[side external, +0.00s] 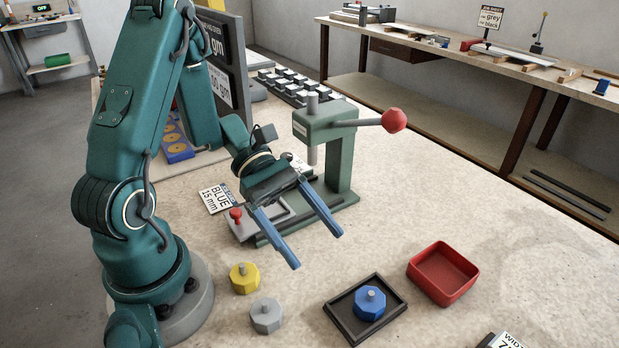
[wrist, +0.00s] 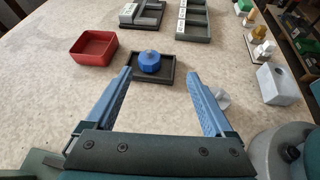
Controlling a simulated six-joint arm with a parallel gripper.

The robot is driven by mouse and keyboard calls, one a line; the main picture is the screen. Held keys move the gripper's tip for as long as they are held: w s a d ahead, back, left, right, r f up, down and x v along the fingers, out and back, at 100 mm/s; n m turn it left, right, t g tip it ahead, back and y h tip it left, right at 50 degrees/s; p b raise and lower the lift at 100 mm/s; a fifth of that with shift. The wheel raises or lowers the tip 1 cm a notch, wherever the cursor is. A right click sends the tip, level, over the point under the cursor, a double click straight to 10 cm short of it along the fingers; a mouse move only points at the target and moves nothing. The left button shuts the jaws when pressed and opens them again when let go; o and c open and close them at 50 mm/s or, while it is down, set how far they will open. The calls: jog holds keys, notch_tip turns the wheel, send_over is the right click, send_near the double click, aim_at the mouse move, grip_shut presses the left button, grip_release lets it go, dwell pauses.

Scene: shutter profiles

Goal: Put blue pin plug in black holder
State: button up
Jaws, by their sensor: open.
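The blue pin plug (side external: 370,303) is a faceted blue body with a small grey pin on top. It sits upright inside the black holder (side external: 345,308), a shallow square tray on the table. In the wrist view the plug (wrist: 150,62) stands in the holder (wrist: 170,79), beyond my fingertips and between them in the picture. My gripper (side external: 317,251) is open and empty, its two blue fingers spread wide. It hangs above the table, to the upper left of the holder in the side view, and touches neither plug nor holder.
A red bin (side external: 442,273) stands right of the holder. A yellow plug (side external: 244,278) and a grey plug (side external: 266,316) stand to its left. A green press (side external: 340,150) with a red-knobbed lever stands behind my gripper. Table around the holder is mostly clear.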

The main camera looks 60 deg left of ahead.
jog(key=s+a+r+m+t+y, duration=0.1)
jog(key=r+m+y, duration=0.3)
jog(key=m, duration=0.5)
jog(key=s+a+r+m+t+y, duration=0.2)
jog(key=s+r+m+y, duration=0.2)
jog(key=m+y, duration=0.4)
jog(key=shift+s+r+m+t+y, duration=0.3)
jog(key=shift+r+m, duration=0.35)
jog(key=shift+m, duration=0.25)
